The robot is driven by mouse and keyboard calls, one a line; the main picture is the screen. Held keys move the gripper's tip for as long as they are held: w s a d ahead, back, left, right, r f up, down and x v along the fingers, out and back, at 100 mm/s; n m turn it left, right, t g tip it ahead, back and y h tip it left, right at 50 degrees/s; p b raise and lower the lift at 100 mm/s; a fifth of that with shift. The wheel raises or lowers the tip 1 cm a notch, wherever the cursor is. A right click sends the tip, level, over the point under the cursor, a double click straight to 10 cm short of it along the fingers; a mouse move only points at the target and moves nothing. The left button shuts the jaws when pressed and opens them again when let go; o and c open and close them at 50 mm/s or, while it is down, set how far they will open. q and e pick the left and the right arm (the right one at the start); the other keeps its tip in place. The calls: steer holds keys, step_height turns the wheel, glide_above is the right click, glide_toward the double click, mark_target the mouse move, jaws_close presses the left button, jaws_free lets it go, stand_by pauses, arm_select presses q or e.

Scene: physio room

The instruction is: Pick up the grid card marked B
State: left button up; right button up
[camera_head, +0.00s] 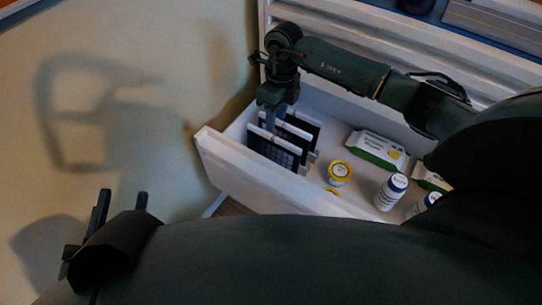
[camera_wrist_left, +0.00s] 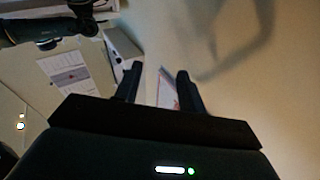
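Several dark grid cards (camera_head: 272,152) stand upright in a row, with white edges, at the left end of an open white drawer in the head view. The letters on them are too small to read, so I cannot tell which is B. My right gripper (camera_head: 271,119) points down at the cards from above. Its fingertips are at or just over the card tops; I cannot tell whether they touch or grip one. My left gripper (camera_head: 122,200) is at the lower left, away from the drawer. Its fingers are apart and empty, also in the left wrist view (camera_wrist_left: 158,85).
The drawer (camera_head: 262,183) also holds a yellow-lidded tub (camera_head: 340,172), white-and-green packs (camera_head: 377,150) and white bottles with blue caps (camera_head: 391,190). The drawer's front wall stands between my body and the cards. A beige wall or floor surface at the left is clear.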

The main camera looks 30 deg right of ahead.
mark_target(274, 136)
steer(key=f, duration=0.3)
steer(key=shift+s+a+f+b, duration=0.1)
steer(key=shift+a+f+b, duration=0.15)
steer(key=shift+b, duration=0.15)
step_height(274, 136, down, 4)
steer(key=shift+s+a+f+b, duration=0.1)
steer(key=shift+a+f+b, duration=0.1)
steer(key=shift+b, duration=0.9)
steer(key=shift+f, duration=0.25)
arm_select(q)
steer(key=shift+d+n+h, duration=0.35)
steer(key=shift+n+h, duration=0.05)
arm_select(e)
jaws_close()
